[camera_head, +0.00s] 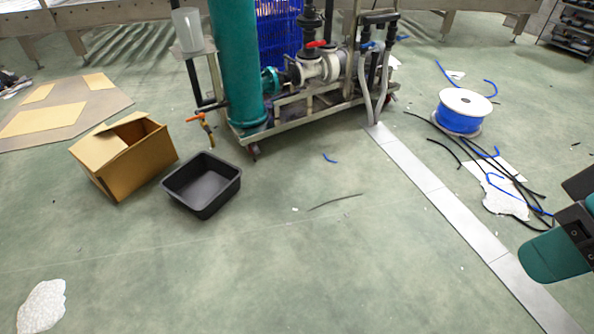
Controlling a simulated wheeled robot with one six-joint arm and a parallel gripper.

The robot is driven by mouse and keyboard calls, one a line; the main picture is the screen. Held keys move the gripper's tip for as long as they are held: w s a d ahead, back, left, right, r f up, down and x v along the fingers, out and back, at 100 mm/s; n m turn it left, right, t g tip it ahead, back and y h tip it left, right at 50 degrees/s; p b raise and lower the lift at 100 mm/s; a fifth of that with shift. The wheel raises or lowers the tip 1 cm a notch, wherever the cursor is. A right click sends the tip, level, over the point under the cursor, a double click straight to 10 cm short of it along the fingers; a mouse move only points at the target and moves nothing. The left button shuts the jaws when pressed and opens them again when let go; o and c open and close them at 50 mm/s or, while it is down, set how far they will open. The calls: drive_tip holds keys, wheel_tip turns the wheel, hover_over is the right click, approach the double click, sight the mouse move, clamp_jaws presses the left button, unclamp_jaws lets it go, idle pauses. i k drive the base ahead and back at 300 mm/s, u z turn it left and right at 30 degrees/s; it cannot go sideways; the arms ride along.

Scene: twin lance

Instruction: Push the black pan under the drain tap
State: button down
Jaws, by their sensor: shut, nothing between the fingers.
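The black pan (202,190) is a rectangular, open tray that lies upright and empty on the green floor, left of the middle. The drain tap (207,128), with an orange handle, hangs at the lower left of the pump skid. Its lower end shows just above the pan's far edge in the picture. I cannot tell whether it overhangs the pan. Part of my arm, green and dark, shows at the right edge, well away from the pan. My gripper's fingers are not visible.
An open cardboard box (126,157) stands close left of the pan. The skid with a green tank (238,65) stands behind. A blue cable reel (459,113) and loose cables lie at the right. The floor in front of the pan is mostly clear.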

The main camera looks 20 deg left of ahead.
sight(203, 183)
drive_tip(key=z, duration=0.2)
drive_tip(key=i, duration=1.7)
drive_tip(key=u, duration=0.9)
drive_tip(key=i, duration=0.8)
drive_tip(key=u, duration=1.5)
drive_tip(key=i, duration=0.7)
drive_tip(key=u, duration=0.7)
